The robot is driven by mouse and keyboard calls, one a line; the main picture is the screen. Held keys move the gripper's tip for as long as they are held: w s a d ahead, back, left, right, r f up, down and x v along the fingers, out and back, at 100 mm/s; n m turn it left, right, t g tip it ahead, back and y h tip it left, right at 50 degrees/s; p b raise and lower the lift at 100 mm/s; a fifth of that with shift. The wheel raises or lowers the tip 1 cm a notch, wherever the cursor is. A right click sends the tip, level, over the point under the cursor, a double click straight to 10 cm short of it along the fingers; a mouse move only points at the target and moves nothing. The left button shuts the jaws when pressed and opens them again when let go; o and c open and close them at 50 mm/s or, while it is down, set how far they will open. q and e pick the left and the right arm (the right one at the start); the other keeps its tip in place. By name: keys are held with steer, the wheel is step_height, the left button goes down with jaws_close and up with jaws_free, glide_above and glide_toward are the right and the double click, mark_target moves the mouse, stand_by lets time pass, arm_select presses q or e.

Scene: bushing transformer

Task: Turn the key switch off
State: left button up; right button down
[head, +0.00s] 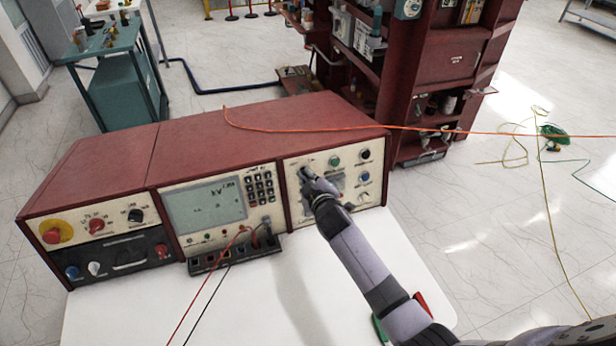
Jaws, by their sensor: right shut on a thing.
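A long dark red control unit (225,128) with a cream front panel lies on a white table. My right gripper (304,173) reaches up from the lower right to the right-hand panel section (334,159) and is shut at its upper left. It hides what it holds, which appears to be the key switch; the switch's position cannot be told. A green button (334,160) and dark knobs (365,155) show to the right of the gripper. My left gripper is not in view.
An orange cable (290,131) runs over the unit's top. Red and black leads (221,272) hang from the front sockets. The white table (270,310) is mostly clear. A dark red shelf (430,70) and a teal cart (115,80) stand behind.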

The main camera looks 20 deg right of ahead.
stand_by(0.4)
steer(key=c, duration=1.8)
jaws_free()
steer(key=v, duration=1.2)
